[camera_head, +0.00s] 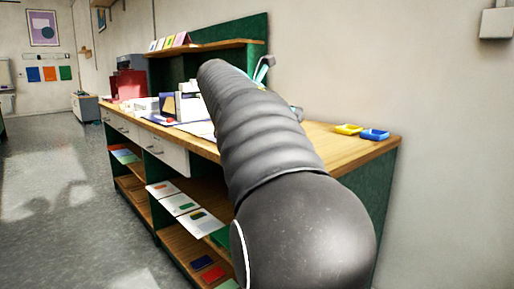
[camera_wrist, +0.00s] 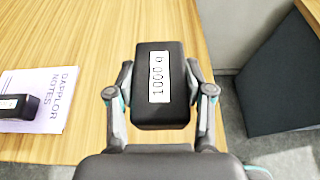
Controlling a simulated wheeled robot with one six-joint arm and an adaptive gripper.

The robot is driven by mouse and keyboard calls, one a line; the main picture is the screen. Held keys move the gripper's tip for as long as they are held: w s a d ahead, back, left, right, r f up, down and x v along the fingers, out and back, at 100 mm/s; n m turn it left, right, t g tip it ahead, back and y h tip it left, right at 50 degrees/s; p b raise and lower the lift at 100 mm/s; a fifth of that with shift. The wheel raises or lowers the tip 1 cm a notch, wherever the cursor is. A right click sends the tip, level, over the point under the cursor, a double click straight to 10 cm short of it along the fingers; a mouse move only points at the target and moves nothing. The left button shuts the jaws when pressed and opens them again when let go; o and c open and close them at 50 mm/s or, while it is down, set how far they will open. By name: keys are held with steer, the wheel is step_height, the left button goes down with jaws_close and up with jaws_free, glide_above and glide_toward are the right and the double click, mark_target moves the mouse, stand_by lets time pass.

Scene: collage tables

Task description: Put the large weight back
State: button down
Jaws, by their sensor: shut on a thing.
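In the wrist view a large black weight (camera_wrist: 160,108) with a white label reading "1000 g" sits between the fingers of my gripper (camera_wrist: 160,72). The fingers are shut on its two sides. It shows over the wooden tabletop near the right edge; I cannot tell whether it touches the top. A smaller black weight (camera_wrist: 18,107) with a white label lies at the left, on a paper headed "Dapplor Notes" (camera_wrist: 52,92). In the head view my arm hides the weights and most of the gripper.
White boxes (camera_head: 190,106) and a red object (camera_head: 128,85) stand further back. A dark green panel (camera_wrist: 285,80) and grey floor lie beyond the table edge.

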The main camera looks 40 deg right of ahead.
steer(key=w+f, duration=0.2)
steer(key=w, duration=0.1)
steer(key=w+d+f, duration=0.1)
steer(key=w+f, duration=0.1)
steer(key=w, duration=0.2)
steer(key=w+f, duration=0.2)
steer(key=w, duration=0.2)
steer(key=shift+d+f, duration=0.2)
steer(key=shift+d, duration=0.15)
steer(key=shift+f+b, duration=0.45)
steer(key=shift+f, duration=1.55)
steer(key=shift+f, duration=0.1)
steer(key=shift+c, duration=2.2)
jaws_free()
steer(key=shift+f, duration=0.15)
steer(key=shift+a+r, duration=0.2)
steer(key=shift+r, duration=0.05)
steer(key=v, duration=1.1)
steer(key=shift+a+p, duration=0.3)
steer(key=shift+p, duration=0.05)
steer(key=shift+s, duration=0.1)
